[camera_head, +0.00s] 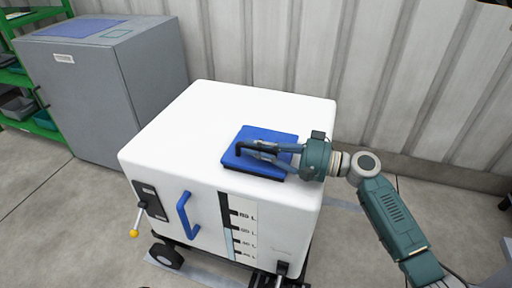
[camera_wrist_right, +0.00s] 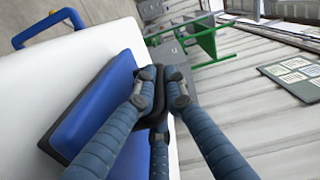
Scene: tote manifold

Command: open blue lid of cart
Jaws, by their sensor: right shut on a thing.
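The white cart (camera_head: 190,125) stands in the middle of the head view. The blue lid (camera_head: 262,134) is on its top, near the right front corner, with a dark edge showing underneath. In the right wrist view the lid (camera_wrist_right: 92,112) is at the left, beside the fingers. My right gripper (camera_head: 249,150) reaches over the lid from the right. Its fingers are shut on the black lid handle (camera_head: 240,148), which also shows between the fingertips in the wrist view (camera_wrist_right: 152,74). I cannot tell whether the lid is slightly raised. My left gripper is not in view.
A blue side handle (camera_head: 183,213) and a yellow-tipped lever (camera_head: 134,233) stick out from the cart's front. A grey cabinet (camera_head: 90,90) and green shelving (camera_head: 30,125) stand at the left. A corrugated wall (camera_head: 260,45) is behind. Floor is clear at the front left.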

